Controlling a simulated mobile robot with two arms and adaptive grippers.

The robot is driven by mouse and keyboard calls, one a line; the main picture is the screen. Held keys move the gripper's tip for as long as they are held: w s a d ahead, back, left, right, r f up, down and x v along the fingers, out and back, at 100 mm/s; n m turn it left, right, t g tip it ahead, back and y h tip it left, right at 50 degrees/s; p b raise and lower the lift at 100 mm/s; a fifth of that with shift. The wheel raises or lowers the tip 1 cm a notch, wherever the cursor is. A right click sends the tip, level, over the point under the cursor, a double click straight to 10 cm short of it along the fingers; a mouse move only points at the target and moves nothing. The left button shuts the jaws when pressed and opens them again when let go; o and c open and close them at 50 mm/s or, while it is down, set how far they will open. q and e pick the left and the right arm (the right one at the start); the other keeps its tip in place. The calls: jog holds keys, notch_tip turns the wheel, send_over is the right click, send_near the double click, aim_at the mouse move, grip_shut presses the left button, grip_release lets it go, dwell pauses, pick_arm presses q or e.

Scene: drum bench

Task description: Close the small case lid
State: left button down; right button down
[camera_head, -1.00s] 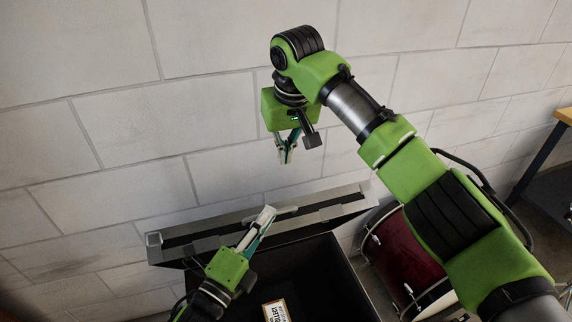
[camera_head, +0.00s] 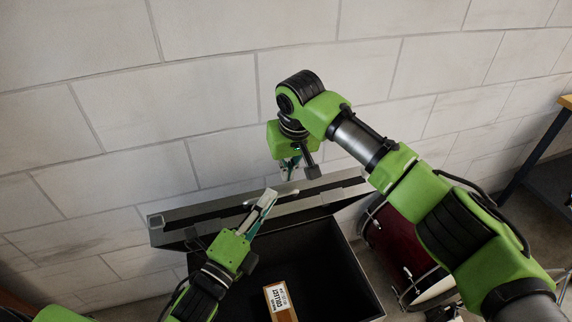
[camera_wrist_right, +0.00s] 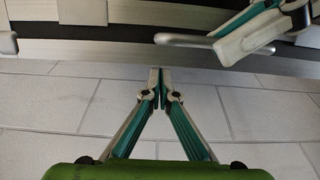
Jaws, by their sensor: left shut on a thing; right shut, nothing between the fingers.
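The dark case (camera_head: 347,270) stands open, seen from above in the head view. Its lid (camera_head: 185,220), dark with silver edges, is raised along the wall side. A light handle (camera_head: 287,193) is on the lid; it also shows in the right wrist view (camera_wrist_right: 184,40). My left gripper (camera_head: 267,197) is shut on the lid handle, reaching over the case from the left. Its fingers also show in the right wrist view (camera_wrist_right: 248,35). My right gripper (camera_head: 288,170) is shut and empty, pointing down just beyond the lid on the wall side, apart from the handle.
A labelled box (camera_head: 279,300) lies inside the case. A red drum (camera_head: 392,240) stands to the right of the case, under my right arm. A pale block wall (camera_head: 120,120) rises close behind the lid. A wood-topped bench (camera_head: 566,102) is at the far right.

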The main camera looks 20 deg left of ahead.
aim_at(291, 187)
pick_arm(q)
jog(key=shift+f, duration=0.25)
pick_arm(e)
jog(key=shift+s+d, duration=0.1)
pick_arm(q)
jog(key=shift+a, duration=0.25)
pick_arm(e)
jog(key=shift+s+d+f, duration=0.2)
jog(key=shift+s+f, duration=0.05)
jog(key=shift+s, duration=0.2)
jog(key=shift+s+d+f, duration=0.2)
jog(key=shift+s+f, duration=0.05)
jog(key=shift+s, duration=0.2)
pick_arm(q)
jog(key=shift+w, duration=0.1)
pick_arm(e)
jog(key=shift+s+d+f, duration=0.15)
jog(key=shift+s+d, duration=0.05)
jog(key=shift+s, duration=0.05)
pick_arm(q)
jog(key=shift+r, duration=0.15)
jog(key=c, duration=2.4)
grip_release()
jog(key=shift+r, duration=0.1)
jog(key=shift+c, duration=0.2)
jog(key=shift+d, duration=0.15)
pick_arm(e)
jog(key=shift+w+d+t, duration=0.1)
jog(key=shift+t, duration=0.2)
